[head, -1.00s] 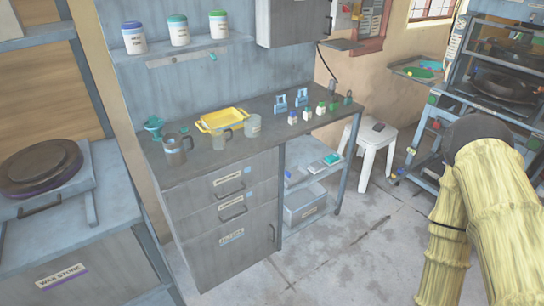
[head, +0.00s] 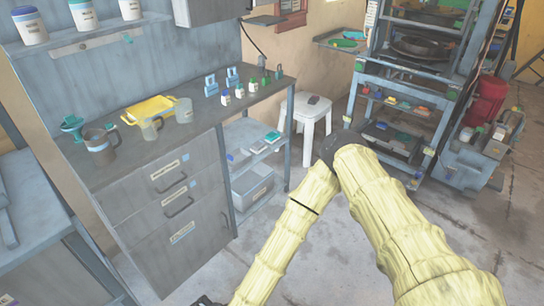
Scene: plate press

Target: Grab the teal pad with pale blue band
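I cannot single out the teal pad with the pale blue band for certain. A small teal-green item (head: 272,137) lies on the open shelf beside the drawers, but no band can be made out on it. Several small coloured pieces (head: 403,104) lie on a shelf of the blue rack at the right, too small to tell apart. My arm folds down in the foreground. A dark part at the bottom edge, perhaps my gripper (head: 208,300), is mostly cut off, so its fingers and anything in them are hidden.
The grey counter (head: 110,178) carries a yellow tray (head: 150,109), mugs and small bottles. A white stool (head: 311,114) with a dark item stands between it and the blue rack (head: 437,150). A red machine (head: 487,100) is at far right. Bare floor (head: 325,255) lies in front.

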